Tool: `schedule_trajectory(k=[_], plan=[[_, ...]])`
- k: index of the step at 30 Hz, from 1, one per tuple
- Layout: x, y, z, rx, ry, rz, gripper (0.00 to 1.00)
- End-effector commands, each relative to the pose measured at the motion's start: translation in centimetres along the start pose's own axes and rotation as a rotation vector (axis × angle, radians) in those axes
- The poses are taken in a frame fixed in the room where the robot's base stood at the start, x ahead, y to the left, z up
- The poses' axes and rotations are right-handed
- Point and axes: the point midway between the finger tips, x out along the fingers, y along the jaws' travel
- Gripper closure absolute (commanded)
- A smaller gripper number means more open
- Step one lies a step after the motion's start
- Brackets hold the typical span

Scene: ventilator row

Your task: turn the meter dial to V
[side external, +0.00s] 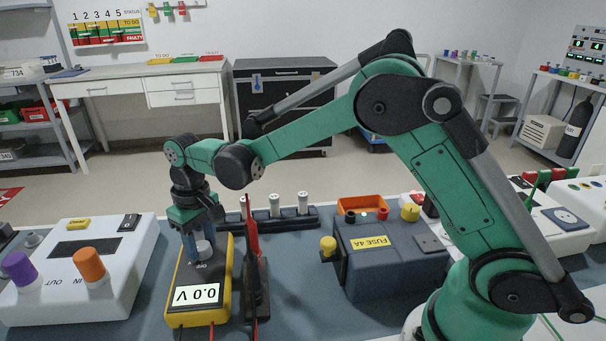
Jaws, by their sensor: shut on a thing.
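The yellow-edged meter (182,318) lies on the dark bench mat in the lower left of the side external view. The grey meter dial (206,252) is at the far end of the meter's face. My gripper (202,247) points down over the dial and is shut on it. The fingers partly cover the dial, so I cannot read its pointer. A small label is visible beside the dial.
Red and black probes (252,250) stand in a holder just right of the meter. A white unit with purple (18,268) and orange (88,264) knobs is left. A dark "FUSE 4A" box (390,270) is right. A rack with light cylinders (275,206) stands behind.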

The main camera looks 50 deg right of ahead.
Motion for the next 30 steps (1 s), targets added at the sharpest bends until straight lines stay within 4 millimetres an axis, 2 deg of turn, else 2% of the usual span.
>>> schedule_trajectory(k=[8,9,12,23,30], plan=[[-0.1,-0.1,0.0,0.000,0.002,-0.002,1.00],[-0.1,-0.1,0.0,0.000,0.002,-0.001,0.57],[-0.1,0.0,0.0,0.000,0.002,-0.001,0.28],[-0.4,0.0,0.0,0.000,0.001,0.000,0.28],[-3.9,0.0,0.0,0.000,0.001,0.000,0.28]])
